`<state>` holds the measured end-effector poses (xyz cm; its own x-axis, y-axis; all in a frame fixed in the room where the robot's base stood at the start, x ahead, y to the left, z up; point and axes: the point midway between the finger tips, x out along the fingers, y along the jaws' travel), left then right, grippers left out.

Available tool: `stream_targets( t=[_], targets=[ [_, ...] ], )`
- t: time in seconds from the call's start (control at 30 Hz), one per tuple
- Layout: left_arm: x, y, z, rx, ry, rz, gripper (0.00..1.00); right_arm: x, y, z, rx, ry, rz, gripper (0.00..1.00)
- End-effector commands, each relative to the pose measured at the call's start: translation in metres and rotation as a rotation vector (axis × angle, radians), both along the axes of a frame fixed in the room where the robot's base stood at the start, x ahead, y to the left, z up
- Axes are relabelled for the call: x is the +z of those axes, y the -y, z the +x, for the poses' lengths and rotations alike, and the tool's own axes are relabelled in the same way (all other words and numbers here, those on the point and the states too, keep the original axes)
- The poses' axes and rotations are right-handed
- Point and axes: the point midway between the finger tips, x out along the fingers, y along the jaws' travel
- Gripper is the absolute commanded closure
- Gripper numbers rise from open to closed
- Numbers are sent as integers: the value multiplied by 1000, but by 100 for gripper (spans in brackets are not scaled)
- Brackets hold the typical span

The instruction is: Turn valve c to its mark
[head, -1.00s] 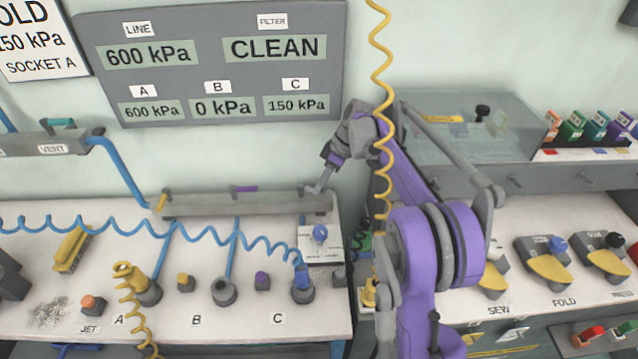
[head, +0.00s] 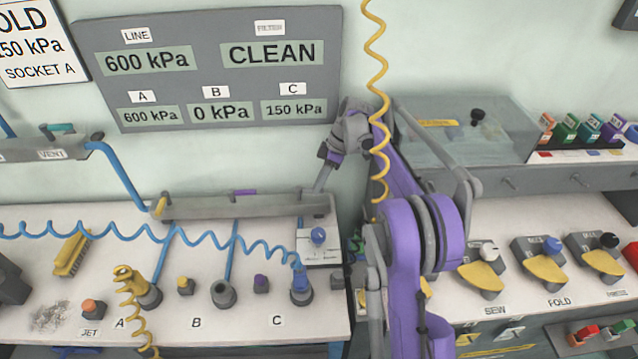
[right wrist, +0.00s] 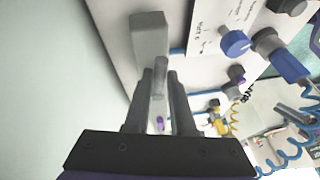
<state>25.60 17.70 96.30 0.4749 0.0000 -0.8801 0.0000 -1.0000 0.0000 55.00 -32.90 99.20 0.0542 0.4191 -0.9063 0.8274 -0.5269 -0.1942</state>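Valve c is at the right end of the grey manifold bar (head: 250,207), with a grey lever (head: 321,179) rising from it. My right gripper (head: 328,160) is at the upper part of this lever. In the right wrist view, the two fingers of my right gripper (right wrist: 160,95) lie close on either side of the grey lever (right wrist: 158,75), with little or no gap. The valve's mark cannot be made out. The panel (head: 215,70) shows C at 150 kPa, A at 600 kPa and B at 0 kPa. My left gripper is out of view.
Valves with a yellow handle (head: 160,207) and a purple handle (head: 243,192) sit along the same bar. A small plate with a blue knob (head: 318,236) is below valve c. Blue coiled hose (head: 110,230) crosses the bench, and a yellow coil (head: 378,100) hangs before my right arm.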

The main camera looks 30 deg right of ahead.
Motion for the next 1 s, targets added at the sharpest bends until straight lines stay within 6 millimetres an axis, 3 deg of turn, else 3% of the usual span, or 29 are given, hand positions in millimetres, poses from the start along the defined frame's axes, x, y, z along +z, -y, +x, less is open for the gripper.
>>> stream_targets(
  t=[0.03,0.13,0.5,1.0],
  targets=[
    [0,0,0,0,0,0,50,0,0,0,0,0,0,67],
    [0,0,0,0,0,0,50,0,0,0,0,0,0,49],
    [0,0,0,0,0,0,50,6,0,0,0,0,0,49],
    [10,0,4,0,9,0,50,90,0,0,-1,1,0,49]
  ],
)
